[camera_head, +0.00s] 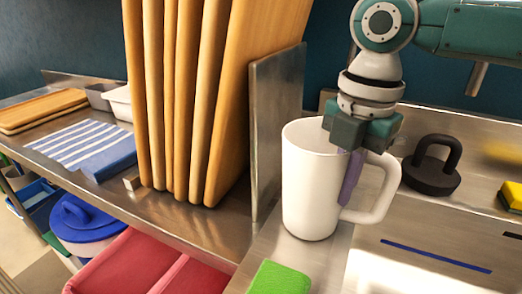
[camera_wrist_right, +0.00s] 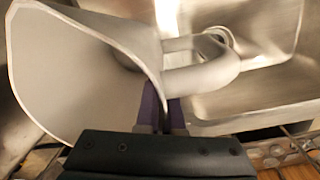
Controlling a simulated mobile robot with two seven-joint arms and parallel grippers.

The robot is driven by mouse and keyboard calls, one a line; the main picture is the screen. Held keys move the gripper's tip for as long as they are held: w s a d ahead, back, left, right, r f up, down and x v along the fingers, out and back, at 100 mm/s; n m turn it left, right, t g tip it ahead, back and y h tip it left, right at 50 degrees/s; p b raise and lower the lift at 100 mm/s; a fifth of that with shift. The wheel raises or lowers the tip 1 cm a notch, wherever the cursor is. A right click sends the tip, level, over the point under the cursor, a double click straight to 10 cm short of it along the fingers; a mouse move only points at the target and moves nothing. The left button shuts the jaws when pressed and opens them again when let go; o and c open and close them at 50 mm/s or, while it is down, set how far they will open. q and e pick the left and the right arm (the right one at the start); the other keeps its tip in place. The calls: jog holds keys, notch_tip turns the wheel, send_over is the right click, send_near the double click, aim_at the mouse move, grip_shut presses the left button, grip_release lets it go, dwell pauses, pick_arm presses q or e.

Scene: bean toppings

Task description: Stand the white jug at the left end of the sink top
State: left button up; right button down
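The white jug (camera_head: 306,190) is upright at the left end of the metal sink top (camera_head: 268,238), its handle pointing right. Whether its base touches the surface is hard to tell. My right gripper (camera_head: 350,178) comes down from above at the jug's handle side. In the right wrist view, the purple fingers of the right gripper (camera_wrist_right: 163,108) are close together on either side of the wall of the white jug (camera_wrist_right: 85,85), near the handle. They look shut on that wall. My left gripper is not in view.
A metal panel (camera_head: 276,125) and upright wooden boards (camera_head: 240,95) stand left of the jug. A green sponge (camera_head: 280,278) lies in front. A dark object with a loop handle (camera_head: 432,175) and a yellow sponge (camera_head: 512,194) are to the right, near the sink basin (camera_wrist_right: 255,85).

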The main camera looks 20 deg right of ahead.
jog(key=c, duration=1)
grip_release()
jog(key=shift+f, duration=0.1)
jog(key=shift+c, duration=0.2)
notch_tip(320, 180, up, 12)
jog(key=shift+s+r+p, duration=0.2)
jog(key=shift+s+p, duration=0.1)
jog(key=shift+d, duration=0.1)
